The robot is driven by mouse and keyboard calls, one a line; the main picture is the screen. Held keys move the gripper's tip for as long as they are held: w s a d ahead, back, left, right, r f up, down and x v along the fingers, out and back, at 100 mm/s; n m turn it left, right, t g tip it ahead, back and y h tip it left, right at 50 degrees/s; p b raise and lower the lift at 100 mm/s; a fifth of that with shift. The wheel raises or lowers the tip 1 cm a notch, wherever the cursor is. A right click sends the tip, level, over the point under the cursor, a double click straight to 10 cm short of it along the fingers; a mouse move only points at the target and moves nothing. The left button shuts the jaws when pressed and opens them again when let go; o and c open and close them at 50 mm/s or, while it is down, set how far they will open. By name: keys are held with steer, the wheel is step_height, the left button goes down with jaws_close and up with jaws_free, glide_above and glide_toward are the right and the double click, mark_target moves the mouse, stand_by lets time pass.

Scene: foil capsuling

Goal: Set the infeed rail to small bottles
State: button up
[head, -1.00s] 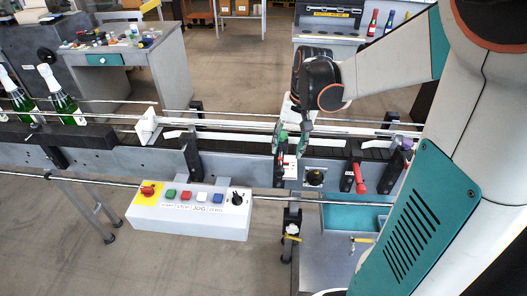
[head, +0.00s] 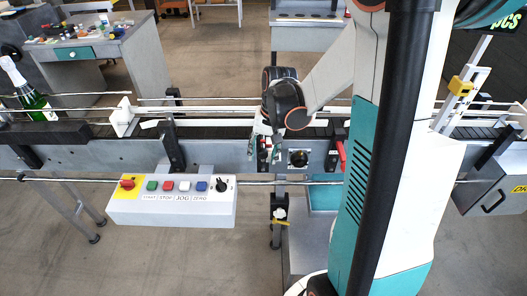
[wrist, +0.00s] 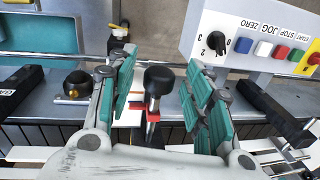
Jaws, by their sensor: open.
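The infeed rail's long pale bars (head: 215,109) run along the conveyor in the head view. A knob with a black top (wrist: 158,78) and a red collar sits between my fingers in the wrist view, with clear gaps either side. My gripper (head: 264,150) is open at the conveyor's front side, and its teal fingers also show in the wrist view (wrist: 160,95). They do not visibly touch the knob. A black dial (head: 298,158) is just right of my gripper in the head view, and its brass pointer shows in the wrist view (wrist: 75,88). No small-bottle mark is readable.
A control box (head: 172,205) with coloured buttons hangs in front of the conveyor, left of my gripper. A red handle (head: 342,156) is to the right, partly behind my arm. A green bottle (head: 36,100) stands on the conveyor at far left. A desk (head: 90,50) stands behind.

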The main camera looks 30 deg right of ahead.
jaws_close()
steer(key=shift+w+d, duration=0.35)
steer(key=shift+w, duration=0.2)
jaws_free()
steer(key=shift+r, duration=0.1)
step_height(320, 180, up, 12)
steer(key=s+d, duration=0.1)
steer(key=shift+d, duration=0.2)
steer(key=shift+s, duration=0.1)
